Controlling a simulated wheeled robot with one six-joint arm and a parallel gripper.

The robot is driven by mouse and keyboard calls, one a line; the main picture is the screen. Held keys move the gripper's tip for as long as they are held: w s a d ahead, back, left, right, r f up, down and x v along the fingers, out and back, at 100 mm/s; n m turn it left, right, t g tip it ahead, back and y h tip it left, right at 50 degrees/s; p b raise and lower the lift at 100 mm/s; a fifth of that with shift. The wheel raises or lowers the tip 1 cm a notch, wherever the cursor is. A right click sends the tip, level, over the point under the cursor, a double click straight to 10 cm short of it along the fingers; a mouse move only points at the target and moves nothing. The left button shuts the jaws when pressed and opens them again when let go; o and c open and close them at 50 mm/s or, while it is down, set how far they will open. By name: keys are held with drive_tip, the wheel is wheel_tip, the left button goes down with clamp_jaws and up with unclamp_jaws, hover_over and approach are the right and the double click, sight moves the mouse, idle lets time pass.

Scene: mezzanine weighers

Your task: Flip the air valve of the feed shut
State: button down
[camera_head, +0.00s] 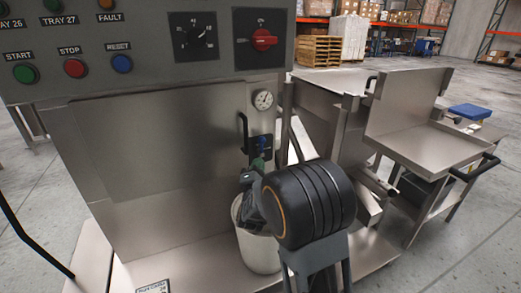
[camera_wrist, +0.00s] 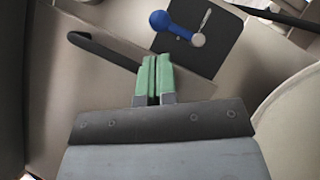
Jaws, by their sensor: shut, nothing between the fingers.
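The air valve shows in the wrist view as a blue lever (camera_wrist: 170,24) on a round silver hub, mounted on a dark plate (camera_wrist: 222,50). In that view the lever points to the upper left from the hub, and a thin silver pin stands beside it. The head view shows the blue lever (camera_head: 263,142) small, below a round gauge, partly hidden by my arm. My gripper, with green fingertips (camera_wrist: 153,75), is shut and empty. The tips appear just below the lever in the wrist view, with a gap in the picture. In the head view the fingertips (camera_head: 258,163) are just under the valve.
A black bar handle (camera_wrist: 100,50) is left of the fingers; it also shows in the head view (camera_head: 244,132). The gauge (camera_head: 263,100) is above the valve. A pale bucket (camera_head: 258,250) stands below my arm. The control panel (camera_head: 150,60) overhangs at the top.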

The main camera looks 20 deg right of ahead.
sight(261, 143)
drive_tip(key=shift+x, duration=3.55)
